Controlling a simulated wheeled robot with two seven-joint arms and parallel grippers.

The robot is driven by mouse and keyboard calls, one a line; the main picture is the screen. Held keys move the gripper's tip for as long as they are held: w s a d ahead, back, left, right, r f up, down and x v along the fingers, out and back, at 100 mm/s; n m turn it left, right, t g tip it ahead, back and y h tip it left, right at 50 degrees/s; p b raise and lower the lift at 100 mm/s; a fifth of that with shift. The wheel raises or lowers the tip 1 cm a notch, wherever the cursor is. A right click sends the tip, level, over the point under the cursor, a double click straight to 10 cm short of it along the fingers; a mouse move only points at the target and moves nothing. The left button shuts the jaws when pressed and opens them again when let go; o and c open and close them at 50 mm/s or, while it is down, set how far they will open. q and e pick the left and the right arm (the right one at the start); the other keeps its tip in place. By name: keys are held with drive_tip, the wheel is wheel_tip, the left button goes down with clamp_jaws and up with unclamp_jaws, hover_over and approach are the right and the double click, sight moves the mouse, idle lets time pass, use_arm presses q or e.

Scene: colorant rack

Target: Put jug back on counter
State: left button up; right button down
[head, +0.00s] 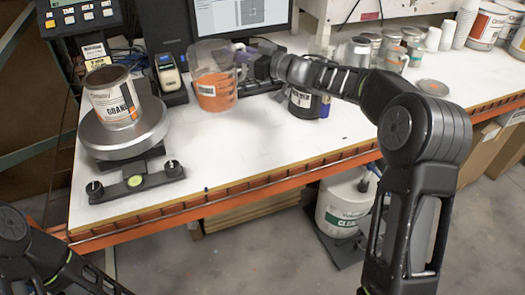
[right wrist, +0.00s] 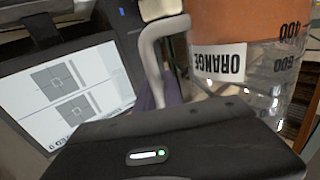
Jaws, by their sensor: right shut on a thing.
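The jug (head: 213,91) is a clear measuring jug with orange colorant in its lower part and a white label. It is upright at the back of the counter (head: 270,145), in front of the monitor; I cannot tell whether its base touches the surface. My right gripper (head: 245,62) is shut on the jug's handle from the right. In the right wrist view the jug (right wrist: 245,50) appears upside down, with the label "ORANGE" and volume marks, and its grey handle (right wrist: 155,50) runs down to the gripper; the fingertips are mostly hidden. Only part of my left arm shows, at the lower left.
A can marked orange (head: 115,105) stands on a round scale (head: 125,138) at the left. A dark can (head: 308,103) stands under my right forearm. Several metal cans and cups fill the back right. The counter's front middle is clear.

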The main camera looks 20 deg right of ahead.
use_arm(q)
drive_tip(key=shift+d+f, duration=0.25)
use_arm(e)
drive_tip(key=shift+s+d, duration=0.15)
drive_tip(key=shift+s, duration=0.05)
use_arm(q)
drive_tip(key=shift+f, duration=0.2)
use_arm(e)
wheel_tip(320, 180, down, 6)
drive_tip(key=shift+f, duration=0.15)
drive_tip(key=shift+f, duration=1.85)
